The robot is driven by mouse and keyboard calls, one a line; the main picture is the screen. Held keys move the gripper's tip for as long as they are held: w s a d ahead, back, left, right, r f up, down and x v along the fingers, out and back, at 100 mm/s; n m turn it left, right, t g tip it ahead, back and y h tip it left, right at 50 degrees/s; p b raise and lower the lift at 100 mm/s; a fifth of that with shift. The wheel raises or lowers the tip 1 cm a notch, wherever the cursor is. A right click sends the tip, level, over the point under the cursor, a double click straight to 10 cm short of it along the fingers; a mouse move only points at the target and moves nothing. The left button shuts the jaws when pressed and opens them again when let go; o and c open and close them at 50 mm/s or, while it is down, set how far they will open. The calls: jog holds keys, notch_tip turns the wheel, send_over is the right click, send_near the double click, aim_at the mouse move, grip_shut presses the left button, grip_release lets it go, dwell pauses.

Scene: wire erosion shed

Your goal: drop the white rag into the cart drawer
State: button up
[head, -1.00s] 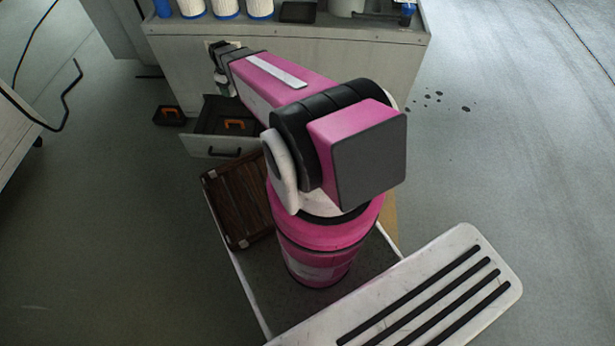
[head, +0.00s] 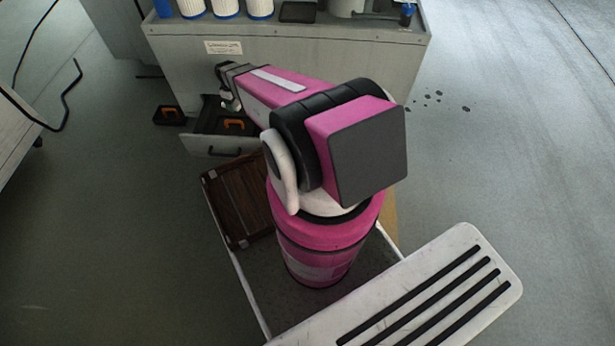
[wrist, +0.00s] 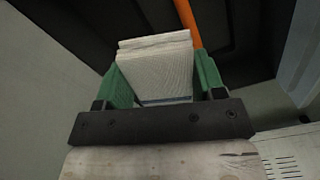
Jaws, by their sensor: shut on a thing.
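My gripper (head: 230,88) is over the back part of the open cart drawer (head: 203,145) in the head view. In the wrist view its green fingers (wrist: 160,75) are shut on the white rag (wrist: 153,62), a folded, ribbed block. The rag stays between the fingers, with the dark drawer interior (wrist: 95,25) beyond it. In the head view the rag is mostly hidden by the gripper. An orange-handled thing (head: 234,124) lies in the drawer, and its orange bar (wrist: 187,22) shows just past the rag in the wrist view.
The grey cart (head: 300,60) carries white cylinders with blue bases (head: 226,8), a dark tray (head: 298,12) and a grey vessel (head: 346,6). A small black tray (head: 168,115) with an orange item is left of the drawer. A brown slatted crate (head: 240,205) is close in front.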

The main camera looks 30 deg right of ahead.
jog(key=shift+f, duration=0.15)
jog(key=o, duration=1)
jog(key=shift+c, duration=0.2)
notch_tip(320, 180, up, 11)
jog(key=shift+f, duration=0.1)
jog(key=s+r+m, duration=0.4)
jog(key=s+r, duration=0.2)
jog(key=s, duration=0.5)
jog(key=s+r+m, duration=0.3)
jog(key=s+r, duration=0.4)
jog(key=s, duration=0.4)
jog(key=shift+s+a+r+m, duration=0.2)
jog(key=shift+a+m, duration=0.15)
jog(key=shift+m, duration=0.05)
